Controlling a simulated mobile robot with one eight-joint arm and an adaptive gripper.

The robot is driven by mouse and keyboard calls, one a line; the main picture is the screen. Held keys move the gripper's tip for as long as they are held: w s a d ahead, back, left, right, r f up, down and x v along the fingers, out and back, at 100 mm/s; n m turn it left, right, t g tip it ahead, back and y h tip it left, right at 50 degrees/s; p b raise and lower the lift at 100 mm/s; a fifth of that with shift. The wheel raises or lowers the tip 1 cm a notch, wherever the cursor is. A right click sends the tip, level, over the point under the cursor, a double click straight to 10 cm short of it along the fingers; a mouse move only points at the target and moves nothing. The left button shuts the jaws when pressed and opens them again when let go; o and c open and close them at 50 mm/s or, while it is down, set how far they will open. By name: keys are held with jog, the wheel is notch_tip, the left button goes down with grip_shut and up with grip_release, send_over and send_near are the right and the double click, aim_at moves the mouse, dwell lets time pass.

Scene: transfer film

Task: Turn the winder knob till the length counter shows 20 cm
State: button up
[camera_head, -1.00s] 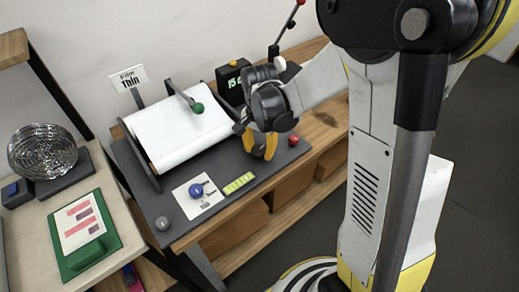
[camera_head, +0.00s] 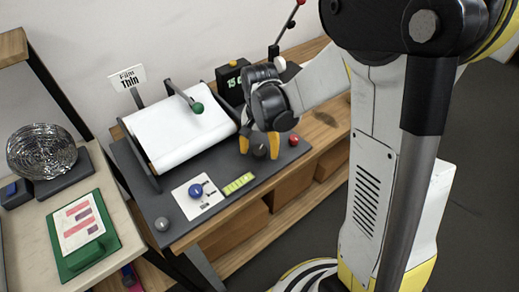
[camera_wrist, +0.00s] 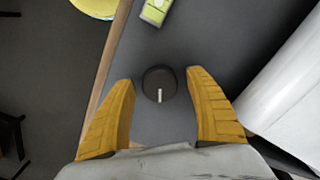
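The winder knob (camera_wrist: 159,84) is black and round with a white pointer mark. It stands on the grey bench top, and in the head view (camera_head: 259,151) it shows between my fingers. My gripper (camera_head: 259,147) points down over it with its yellow fingers spread. In the wrist view my gripper (camera_wrist: 160,79) has one finger on each side of the knob, with visible gaps. The length counter (camera_head: 234,85) is a black box with green digits that seem to read 15; my gripper partly hides it. The white film roll (camera_head: 180,132) lies behind and left of the knob.
A green knob (camera_head: 197,107) sits on an arm over the film. A red button (camera_head: 293,140) is right of my gripper. A blue knob (camera_head: 196,190) on a white card and a yellow-green strip (camera_head: 238,183) lie in front. A green clipboard (camera_head: 62,255) is at left.

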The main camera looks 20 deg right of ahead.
aim_at(260, 150)
notch_tip(260, 150, up, 12)
dwell(0.6)
jog(key=s+r+n+t+b, duration=0.1)
jog(key=s+r+n+t, duration=0.2)
jog(key=s, duration=0.9)
jog(key=n+t, duration=0.3)
jog(key=t, duration=0.1)
jog(key=shift+s+r+n, duration=0.2)
jog(key=shift+s+n, duration=0.2)
dwell(0.5)
